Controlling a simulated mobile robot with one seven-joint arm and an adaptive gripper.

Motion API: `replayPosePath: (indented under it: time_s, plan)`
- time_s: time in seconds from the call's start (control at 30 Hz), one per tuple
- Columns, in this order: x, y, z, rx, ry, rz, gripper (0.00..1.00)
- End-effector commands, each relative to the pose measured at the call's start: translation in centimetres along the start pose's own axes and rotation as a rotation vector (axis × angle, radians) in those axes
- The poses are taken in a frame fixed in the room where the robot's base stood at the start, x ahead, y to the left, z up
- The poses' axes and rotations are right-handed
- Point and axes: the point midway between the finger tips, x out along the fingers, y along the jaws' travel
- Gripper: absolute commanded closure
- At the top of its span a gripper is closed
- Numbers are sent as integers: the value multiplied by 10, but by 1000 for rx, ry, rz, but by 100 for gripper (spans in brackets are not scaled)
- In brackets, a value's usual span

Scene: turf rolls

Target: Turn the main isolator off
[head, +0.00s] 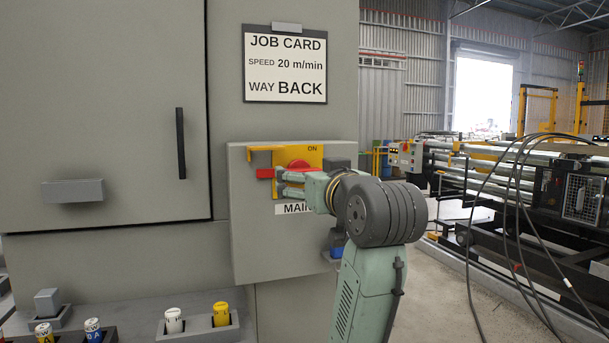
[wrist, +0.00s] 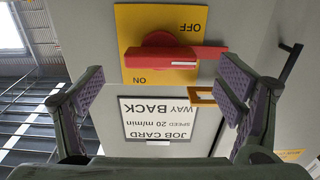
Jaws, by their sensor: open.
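The main isolator is a red rotary switch on a yellow plate (head: 312,154), fixed to a grey box; "ON" shows at the plate's top right. Its red handle (head: 265,173) lies level, pointing left. In the upside-down wrist view, the red handle (wrist: 185,53) points right from its round hub, and "OFF" and "ON" show at opposite corners of the yellow plate (wrist: 135,20). My gripper (head: 280,182) is in front of the switch and hides part of it. In the wrist view my gripper (wrist: 163,85) is open and empty, its fingers apart to either side; contact with the handle cannot be told.
A yellow bracket (head: 262,150) sticks out at the box's upper left; it also shows near one finger in the wrist view (wrist: 201,97). A job card (head: 285,64) hangs above. A cabinet door handle (head: 181,143) is left. Cables and rollers are right.

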Motion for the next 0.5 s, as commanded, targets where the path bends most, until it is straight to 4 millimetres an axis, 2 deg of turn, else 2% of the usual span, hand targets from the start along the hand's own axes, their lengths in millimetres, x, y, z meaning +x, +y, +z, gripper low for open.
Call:
replayPosePath:
  time_s: [0.03, 0.2, 0.33, 0.5]
  plan:
    - [-12, 0, -1, -2, 4, 3, 13]
    - [-44, 0, -1, -1, 3, 2, 13]
    - [-58, 0, 0, 0, 1, 1, 13]
    - [-66, 0, 0, 0, 0, 0, 13]
